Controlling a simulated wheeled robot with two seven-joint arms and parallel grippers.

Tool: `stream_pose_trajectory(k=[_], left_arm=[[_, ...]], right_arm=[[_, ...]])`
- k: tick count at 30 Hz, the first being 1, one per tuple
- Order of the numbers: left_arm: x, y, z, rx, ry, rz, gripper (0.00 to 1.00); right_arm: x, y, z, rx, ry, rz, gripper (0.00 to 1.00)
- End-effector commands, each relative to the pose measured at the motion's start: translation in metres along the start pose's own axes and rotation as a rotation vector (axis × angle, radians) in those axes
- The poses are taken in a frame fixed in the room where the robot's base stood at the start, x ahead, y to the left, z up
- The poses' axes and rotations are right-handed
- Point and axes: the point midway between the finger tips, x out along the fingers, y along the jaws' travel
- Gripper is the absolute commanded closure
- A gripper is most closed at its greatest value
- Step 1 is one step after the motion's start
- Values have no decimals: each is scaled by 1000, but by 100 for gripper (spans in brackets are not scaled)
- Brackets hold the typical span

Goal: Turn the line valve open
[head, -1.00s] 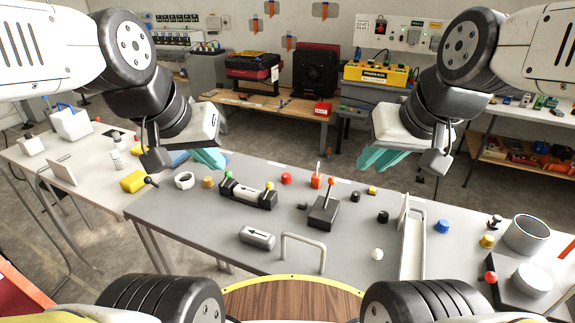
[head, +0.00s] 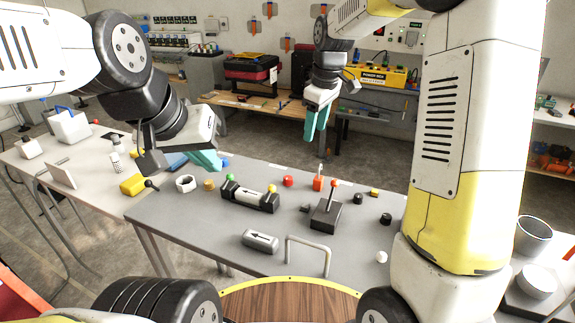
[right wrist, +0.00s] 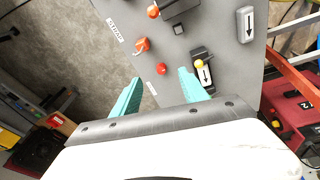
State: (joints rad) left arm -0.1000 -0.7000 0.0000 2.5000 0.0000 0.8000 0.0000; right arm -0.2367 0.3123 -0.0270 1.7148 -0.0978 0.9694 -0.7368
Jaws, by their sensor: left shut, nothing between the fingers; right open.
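I cannot tell for sure which fitting is the line valve. An orange-red fitting with an upright handle (head: 318,183) stands at the table's far edge; it also shows in the right wrist view (right wrist: 141,45). Nearer is a dark box with a red-tipped lever (head: 328,212). Left of them lies an arrow-marked cylinder with green and yellow knobs (head: 250,196). My right gripper (head: 316,122) is open and empty, pointing down beyond the table's far edge, apart from the fittings. My left gripper (head: 208,160) is shut and empty above the table's far left corner.
A grey arrow-marked cylinder (head: 260,241) and a white bent handle (head: 308,250) are near the front of the grey table (head: 210,225). A red knob (head: 288,181) is beside the orange-red fitting. My right arm hides much of the table's right side.

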Motion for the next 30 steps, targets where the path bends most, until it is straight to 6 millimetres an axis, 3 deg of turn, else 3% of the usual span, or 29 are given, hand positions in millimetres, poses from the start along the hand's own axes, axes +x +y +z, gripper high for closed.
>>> stream_pose_trajectory(k=[1,6,12,19,30], left_arm=[[0,0,0,0,0,0,100],[0,0,0,0,0,0,100],[0,0,0,0,0,0,100],[0,0,0,0,0,0,100],[0,0,0,0,0,0,100]], right_arm=[[19,5,-11,-48,-22,-15,48],[76,17,-43,-220,-81,-56,48],[135,21,-66,-381,-133,-98,48],[163,21,-74,-454,-155,-118,48],[214,17,-65,-456,-157,-120,48]])
